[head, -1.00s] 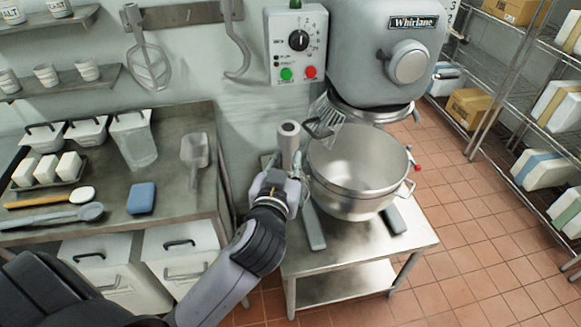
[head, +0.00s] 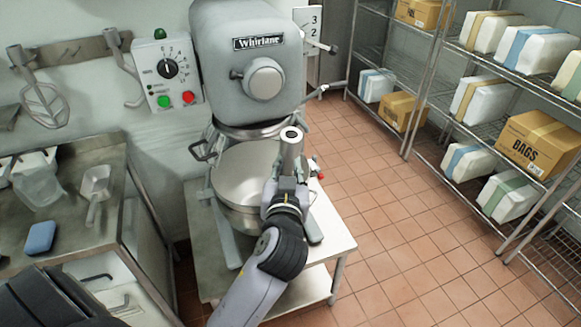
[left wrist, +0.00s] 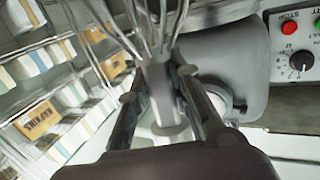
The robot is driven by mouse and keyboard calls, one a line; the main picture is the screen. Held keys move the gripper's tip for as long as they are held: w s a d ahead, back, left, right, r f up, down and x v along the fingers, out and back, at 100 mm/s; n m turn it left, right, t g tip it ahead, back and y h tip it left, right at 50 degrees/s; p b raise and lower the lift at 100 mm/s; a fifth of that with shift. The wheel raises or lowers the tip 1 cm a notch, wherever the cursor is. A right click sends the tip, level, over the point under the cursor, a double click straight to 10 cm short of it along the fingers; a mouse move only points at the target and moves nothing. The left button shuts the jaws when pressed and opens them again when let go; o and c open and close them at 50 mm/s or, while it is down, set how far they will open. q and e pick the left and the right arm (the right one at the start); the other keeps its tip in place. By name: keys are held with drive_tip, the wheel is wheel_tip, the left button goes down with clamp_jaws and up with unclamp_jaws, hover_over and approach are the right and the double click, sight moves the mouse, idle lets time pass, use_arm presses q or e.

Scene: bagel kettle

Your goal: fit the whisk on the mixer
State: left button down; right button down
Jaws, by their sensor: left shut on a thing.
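My left gripper (head: 287,190) is shut on the whisk. The whisk's grey hub (head: 291,142) stands up out of the jaws, its round open end on top. In the left wrist view the hub (left wrist: 160,85) sits between the fingers and the wires (left wrist: 150,25) fan out beyond it. In the head view the wires are hidden. The grey Whirlane mixer (head: 245,85) stands behind, at the left of the gripper. Its steel bowl (head: 235,180) is under the mixer head, and my gripper overlaps the bowl's right side. The socket under the head cannot be seen.
The mixer stand is a steel table (head: 335,243). A control panel (head: 168,72) and a flat beater (head: 45,103) are on the wall at the left. A counter (head: 75,235) stands at the left. Wire shelves (head: 440,105) with boxes stand at the right, beyond open tiled floor.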

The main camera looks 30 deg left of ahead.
use_arm(q)
drive_tip(key=shift+w+a+f+b, duration=0.15)
drive_tip(key=shift+w+a+b, duration=0.15)
drive_tip(key=shift+a, duration=0.3)
drive_tip(key=shift+w+a+f+t+y+b, duration=0.15)
drive_tip(key=shift+w+a+f+t+b, duration=0.1)
drive_tip(key=shift+w+a+b, duration=0.35)
drive_tip(key=shift+w+a+f+t+y+b, duration=0.15)
drive_tip(key=shift+w+a+f+b, duration=0.1)
drive_tip(key=shift+w+a+b, duration=0.3)
drive_tip(key=w+a+f+b, duration=0.45)
drive_tip(key=f+b, duration=0.25)
drive_tip(key=f, duration=0.3)
drive_tip(key=w+a+f+b, duration=0.3)
drive_tip(key=a+f+b, duration=0.2)
drive_tip(key=f+b, duration=0.35)
drive_tip(key=w+a+g+h+p, duration=0.1)
drive_tip(key=w+a+p, duration=0.3)
drive_tip(key=p, duration=0.5)
drive_tip(key=shift+w+a+r+n+g, duration=0.2)
drive_tip(key=shift+w+a+n+g, duration=0.1)
drive_tip(key=shift+a+g, duration=0.35)
drive_tip(key=shift+d, duration=0.1)
drive_tip(key=shift+r+p, duration=0.25)
drive_tip(key=shift+p, duration=0.15)
